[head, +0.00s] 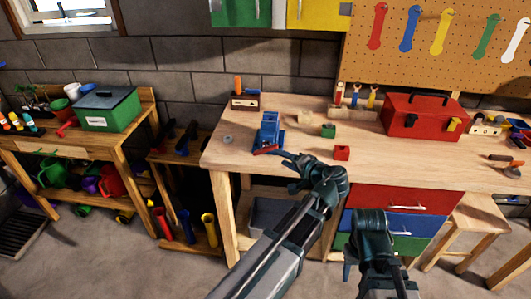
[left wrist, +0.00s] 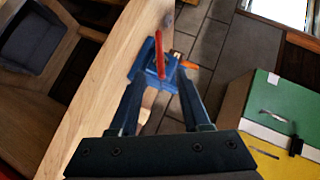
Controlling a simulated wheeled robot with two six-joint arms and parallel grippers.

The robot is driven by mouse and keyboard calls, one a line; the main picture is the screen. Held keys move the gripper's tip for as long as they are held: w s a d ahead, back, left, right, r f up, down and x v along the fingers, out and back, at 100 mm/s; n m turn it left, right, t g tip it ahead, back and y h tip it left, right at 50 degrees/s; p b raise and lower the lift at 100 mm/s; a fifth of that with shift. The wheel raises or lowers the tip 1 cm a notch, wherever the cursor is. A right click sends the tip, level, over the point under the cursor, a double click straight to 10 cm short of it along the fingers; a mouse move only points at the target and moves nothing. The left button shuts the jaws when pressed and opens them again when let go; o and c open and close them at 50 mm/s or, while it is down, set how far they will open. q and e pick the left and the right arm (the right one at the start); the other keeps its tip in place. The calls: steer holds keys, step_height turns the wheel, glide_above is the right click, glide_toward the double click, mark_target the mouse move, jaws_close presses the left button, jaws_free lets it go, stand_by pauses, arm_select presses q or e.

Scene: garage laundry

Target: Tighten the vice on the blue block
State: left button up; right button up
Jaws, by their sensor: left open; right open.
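The blue vice (head: 266,135) stands at the left front part of the workbench, with a red handle (head: 266,150) at its front. A blue piece at its top may be the blue block, but I cannot tell it from the vice body. My left gripper (head: 297,160) is open just right of the handle. In the left wrist view the vice (left wrist: 172,66) lies beyond the fingers, and the red handle (left wrist: 159,52) shows between the open fingertips (left wrist: 160,82); contact cannot be told. My right gripper (head: 350,268) is open and empty in front of the drawers, below the bench top.
The wooden workbench (head: 235,155) holds a green block (head: 328,131), a red block (head: 341,152) and a red toolbox (head: 422,117). A small holder (head: 244,103) stands behind the vice. A stool (head: 473,225) is at the right. The bench top between the blocks and the toolbox is clear.

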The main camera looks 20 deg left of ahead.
mark_target(267, 151)
arm_select(q)
steer(key=b+x, duration=0.3)
steer(key=x, duration=0.8)
steer(key=shift+w+a+f, duration=0.15)
steer(key=shift+a, duration=0.15)
jaws_close()
